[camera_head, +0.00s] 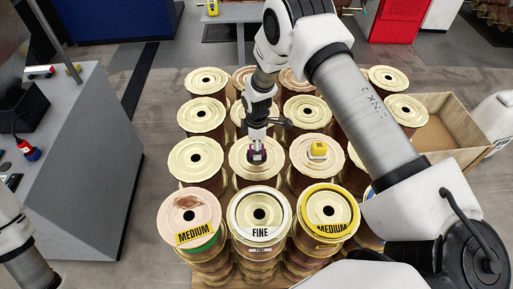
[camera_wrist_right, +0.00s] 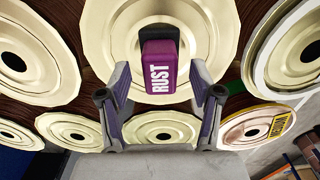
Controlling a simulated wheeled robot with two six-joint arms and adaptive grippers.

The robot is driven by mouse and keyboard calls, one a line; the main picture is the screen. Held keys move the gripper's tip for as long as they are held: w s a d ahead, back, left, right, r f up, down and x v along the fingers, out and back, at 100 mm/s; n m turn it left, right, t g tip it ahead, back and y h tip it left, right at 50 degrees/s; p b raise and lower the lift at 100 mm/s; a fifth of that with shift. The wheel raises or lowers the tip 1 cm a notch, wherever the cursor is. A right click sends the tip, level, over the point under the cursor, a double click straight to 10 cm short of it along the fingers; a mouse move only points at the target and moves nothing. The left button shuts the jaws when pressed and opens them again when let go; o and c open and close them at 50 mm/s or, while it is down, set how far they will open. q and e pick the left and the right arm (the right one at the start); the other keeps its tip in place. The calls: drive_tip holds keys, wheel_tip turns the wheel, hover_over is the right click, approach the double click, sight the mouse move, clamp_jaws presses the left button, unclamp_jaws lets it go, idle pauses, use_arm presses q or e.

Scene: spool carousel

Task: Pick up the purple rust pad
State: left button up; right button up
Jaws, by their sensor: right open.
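The purple rust pad (camera_head: 257,155) sits on top of a cream spool (camera_head: 243,172) in the middle of the group. In the right wrist view the pad (camera_wrist_right: 160,68) shows its white RUST lettering, in front of the spool's dark centre hole. My right gripper (camera_head: 257,138) is directly over the pad, reaching down from above. In the wrist view its two fingers are apart, open and empty (camera_wrist_right: 163,97), one on each side of the pad; whether they touch it cannot be told. Only a link of my left arm shows at the lower left; its gripper is outside the view.
Several spools stand close together around the pad. A yellow pad (camera_head: 318,150) sits on the spool to the right. Front spools carry FINE (camera_head: 260,231) and MEDIUM labels. A grey cabinet (camera_head: 90,170) is at left, an open cardboard box (camera_head: 455,130) at right.

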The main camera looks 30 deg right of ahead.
drive_tip(key=shift+s+f, duration=0.1)
drive_tip(key=shift+f, duration=0.55)
clamp_jaws()
drive_tip(key=shift+r+b, duration=0.5)
wheel_tip(320, 180, up, 2)
drive_tip(key=shift+r+b, duration=0.1)
drive_tip(key=shift+b, duration=0.55)
drive_tip(key=w+a+b, duration=0.1)
drive_tip(key=a, duration=0.4)
drive_tip(key=w+a+r+b, duration=0.1)
drive_tip(key=a+b, duration=0.1)
drive_tip(key=a, duration=0.3)
drive_tip(key=w+a+b, duration=0.1)
drive_tip(key=a+b, duration=0.1)
drive_tip(key=a, duration=0.3)
drive_tip(key=shift+w+r, duration=0.3)
drive_tip(key=shift+a+r, duration=0.15)
drive_tip(key=shift+a, duration=0.15)
